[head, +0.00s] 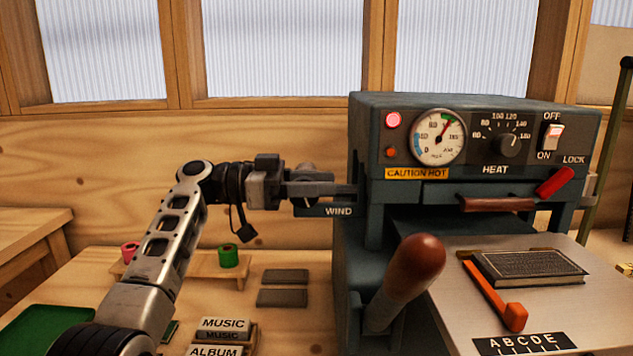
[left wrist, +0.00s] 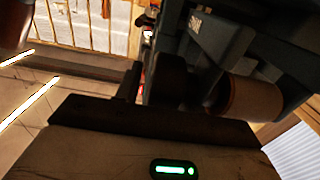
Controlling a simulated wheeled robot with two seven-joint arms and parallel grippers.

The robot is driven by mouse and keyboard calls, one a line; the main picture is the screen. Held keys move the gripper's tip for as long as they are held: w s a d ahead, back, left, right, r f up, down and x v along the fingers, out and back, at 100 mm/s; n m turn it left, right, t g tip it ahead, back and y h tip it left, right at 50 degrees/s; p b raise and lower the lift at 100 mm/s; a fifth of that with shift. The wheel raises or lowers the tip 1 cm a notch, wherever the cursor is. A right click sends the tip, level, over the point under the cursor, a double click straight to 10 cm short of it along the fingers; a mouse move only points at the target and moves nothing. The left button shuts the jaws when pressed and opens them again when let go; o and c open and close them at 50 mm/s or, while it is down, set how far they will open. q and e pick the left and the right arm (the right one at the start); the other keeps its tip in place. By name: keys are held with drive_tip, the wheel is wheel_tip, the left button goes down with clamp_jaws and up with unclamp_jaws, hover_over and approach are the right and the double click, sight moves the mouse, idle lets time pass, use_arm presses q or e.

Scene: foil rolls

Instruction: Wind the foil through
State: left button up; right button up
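The dark grey foil press (head: 362,150) stands at the centre right, with a WIND label (head: 338,211) on its left side. My left gripper (head: 318,189) is at that side, just above the label. Its fingers overlap the dark winding parts there, so I cannot tell whether it grips them. In the left wrist view, a brownish cylinder (left wrist: 252,98) sits beside dark press parts, beyond the gripper's dark edge. A green foil roll (head: 228,255) and a pink roll (head: 130,252) stand on a wooden rack. My right gripper is out of view.
A lever with a brown knob (head: 418,262) rises in front of the press. A dark book (head: 530,268) and an orange-handled tool (head: 497,298) lie on its metal bed (head: 450,320). Two grey plates (head: 285,276) and labelled blocks (head: 222,325) lie on the bench. The gauge area reads CAUTION HOT.

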use_arm(q)
clamp_jaws()
drive_tip(key=shift+y, duration=0.3)
drive_tip(key=shift+y, duration=0.5)
drive_tip(key=shift+d+y+p, duration=0.15)
drive_tip(key=shift+y+p, duration=0.55)
drive_tip(key=shift+d+f+y+p, duration=0.1)
drive_tip(key=shift+f+y+p, duration=0.05)
drive_tip(key=shift+y+p, duration=0.95)
drive_tip(key=shift+f+p, duration=0.1)
drive_tip(key=shift+p, duration=0.25)
drive_tip(key=shift+f+y+p, duration=0.3)
drive_tip(key=shift+y+p, duration=0.45)
drive_tip(key=shift+y, duration=0.15)
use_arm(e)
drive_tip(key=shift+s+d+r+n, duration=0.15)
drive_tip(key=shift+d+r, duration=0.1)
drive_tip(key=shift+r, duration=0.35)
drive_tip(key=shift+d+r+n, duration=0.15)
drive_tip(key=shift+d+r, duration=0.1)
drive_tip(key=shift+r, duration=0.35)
